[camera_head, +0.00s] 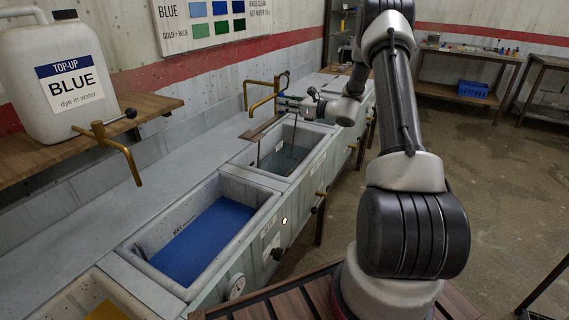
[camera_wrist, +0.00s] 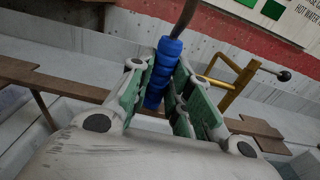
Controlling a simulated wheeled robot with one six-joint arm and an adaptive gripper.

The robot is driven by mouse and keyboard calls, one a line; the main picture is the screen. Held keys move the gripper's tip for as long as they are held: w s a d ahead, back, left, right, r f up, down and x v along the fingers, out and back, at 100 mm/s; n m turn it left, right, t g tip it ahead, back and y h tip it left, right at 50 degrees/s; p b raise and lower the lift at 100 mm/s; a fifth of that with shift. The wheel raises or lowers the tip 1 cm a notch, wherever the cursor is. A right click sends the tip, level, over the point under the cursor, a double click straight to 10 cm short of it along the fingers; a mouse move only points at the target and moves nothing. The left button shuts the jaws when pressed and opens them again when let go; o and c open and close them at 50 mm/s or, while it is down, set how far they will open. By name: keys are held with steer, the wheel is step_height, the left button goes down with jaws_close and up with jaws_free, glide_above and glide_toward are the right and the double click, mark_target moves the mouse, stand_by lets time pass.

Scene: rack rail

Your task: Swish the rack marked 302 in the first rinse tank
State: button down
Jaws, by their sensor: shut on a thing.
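My gripper (camera_head: 290,101) reaches over the tank beyond the blue one; in the wrist view its green-padded fingers (camera_wrist: 168,84) are shut on a blue ribbed handle (camera_wrist: 162,68). A brown rod runs up out of the handle. A brown bar (camera_head: 262,128) lies by the tank's near end with thin uprights reaching down into the tank; it seems to belong to the rack, and brown bar parts also cross the wrist view (camera_wrist: 45,82). The number 302 is not readable. The tank (camera_head: 287,150) holds clear-looking greyish liquid. The rack's lower part is hidden.
A tank of blue dye (camera_head: 205,240) stands nearer, with a yellow one at the bottom left. A brass tap (camera_head: 262,92) stands behind the far tank. A "TOP-UP BLUE" jug (camera_head: 62,80) sits on a wooden shelf. Open floor lies right.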

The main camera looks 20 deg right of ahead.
steer(key=shift+s+d, duration=0.4)
steer(key=shift+s, duration=0.05)
steer(key=shift+x, duration=1.6)
steer(key=shift+r, duration=0.2)
stand_by(1.6)
